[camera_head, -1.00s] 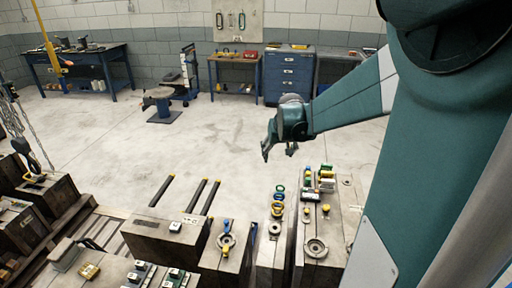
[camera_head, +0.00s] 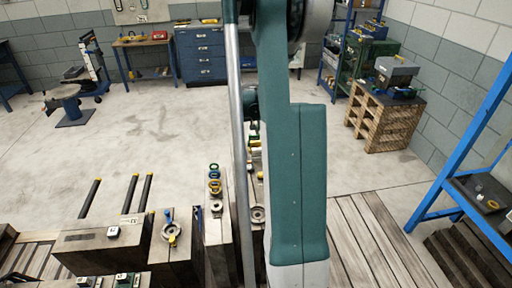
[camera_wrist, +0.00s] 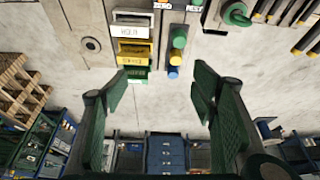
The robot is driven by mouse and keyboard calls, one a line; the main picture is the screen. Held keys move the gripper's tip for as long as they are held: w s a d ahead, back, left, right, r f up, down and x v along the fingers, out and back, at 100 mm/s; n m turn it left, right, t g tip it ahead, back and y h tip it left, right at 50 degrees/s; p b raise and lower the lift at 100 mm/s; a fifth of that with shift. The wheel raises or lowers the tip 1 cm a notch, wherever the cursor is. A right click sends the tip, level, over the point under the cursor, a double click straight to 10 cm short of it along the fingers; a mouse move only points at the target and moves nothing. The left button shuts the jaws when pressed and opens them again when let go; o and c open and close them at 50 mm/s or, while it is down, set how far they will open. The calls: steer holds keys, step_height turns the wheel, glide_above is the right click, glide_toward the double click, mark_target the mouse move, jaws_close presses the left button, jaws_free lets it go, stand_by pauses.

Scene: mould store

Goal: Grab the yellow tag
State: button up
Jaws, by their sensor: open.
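In the wrist view, a yellow tag-like piece (camera_wrist: 134,52) with dark lettering lies in a row between a white lettered piece (camera_wrist: 132,32) and a green one (camera_wrist: 135,73) on a grey block. My gripper (camera_wrist: 158,92) is open and empty; its two dark green pads are spread wide. The yellow piece lies beyond the fingertips, nearer the left finger. I cannot tell the height gap. In the head view, my arm hides most of that block and the gripper; only slivers of coloured pieces show beside the arm.
Green, yellow and blue knobs (camera_wrist: 177,57) stand close to the right of the row in the wrist view. A green ring (camera_wrist: 236,14) is further right. In the head view, mould blocks (camera_head: 178,245) fill the front left; a wooden crate (camera_head: 385,120) stands at right. The middle floor is clear.

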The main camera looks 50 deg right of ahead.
glide_above(256, 142)
steer(key=s+a, duration=0.1)
steer(key=s, duration=0.1)
step_height(256, 142, down, 4)
steer(key=shift+w+a+m, duration=0.2)
steer(key=shift+m, duration=0.1)
steer(key=shift+f, duration=0.15)
steer(key=shift+x, duration=1.2)
steer(key=shift+b+x, duration=1.05)
steer(key=shift+x, duration=1.55)
steer(key=shift+s, duration=0.15)
steer(key=shift+c, duration=0.3)
steer(key=c, duration=0.9)
